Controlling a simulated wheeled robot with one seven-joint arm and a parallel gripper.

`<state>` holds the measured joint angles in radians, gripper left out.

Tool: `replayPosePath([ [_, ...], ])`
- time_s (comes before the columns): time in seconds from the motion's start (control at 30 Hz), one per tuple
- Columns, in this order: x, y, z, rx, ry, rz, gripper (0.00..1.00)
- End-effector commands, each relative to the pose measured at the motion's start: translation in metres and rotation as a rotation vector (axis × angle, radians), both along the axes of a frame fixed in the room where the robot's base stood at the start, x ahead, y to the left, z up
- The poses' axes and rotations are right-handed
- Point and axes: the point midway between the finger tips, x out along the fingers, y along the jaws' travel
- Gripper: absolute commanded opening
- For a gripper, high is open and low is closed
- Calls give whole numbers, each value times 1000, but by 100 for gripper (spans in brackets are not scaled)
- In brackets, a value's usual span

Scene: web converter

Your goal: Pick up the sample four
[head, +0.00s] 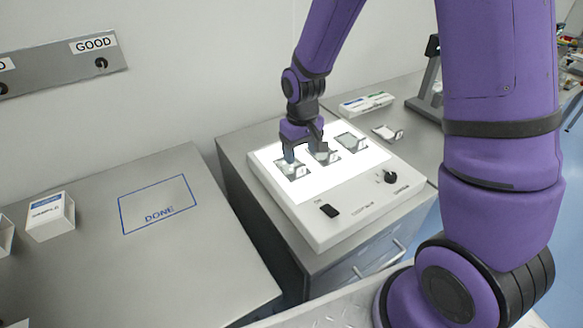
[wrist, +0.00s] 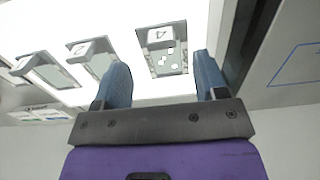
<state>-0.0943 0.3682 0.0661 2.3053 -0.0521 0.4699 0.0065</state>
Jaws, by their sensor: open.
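Sample four (wrist: 163,62), a slide in a grey frame with a raised tab marked 4, lies on the lit panel of the light box (head: 322,227). In the head view it is the leftmost sample (head: 293,170), partly behind a finger. My gripper (head: 304,154) is open above the panel, pointing down. In the wrist view its two blue fingertips (wrist: 160,78) stand on either side of the line to sample four, with the sample beyond them. Nothing is between the fingers, and contact with the sample does not show.
Two similar samples (wrist: 92,57) (wrist: 40,67) lie beside it on the panel. The left counter has a blue DONE outline (head: 157,214), empty inside, and a white sample box (head: 50,216). A gap separates this counter from the light box cabinet.

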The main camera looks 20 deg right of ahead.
Motion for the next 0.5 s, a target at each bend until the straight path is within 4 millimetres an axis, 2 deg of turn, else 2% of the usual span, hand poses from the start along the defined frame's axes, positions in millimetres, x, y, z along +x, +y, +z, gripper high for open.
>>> replayPosePath([
  [0.23, -1, 1, -16, 0, 1, 2, 66],
  [0.5, -2, 2, -52, -1, 3, 1, 66],
])
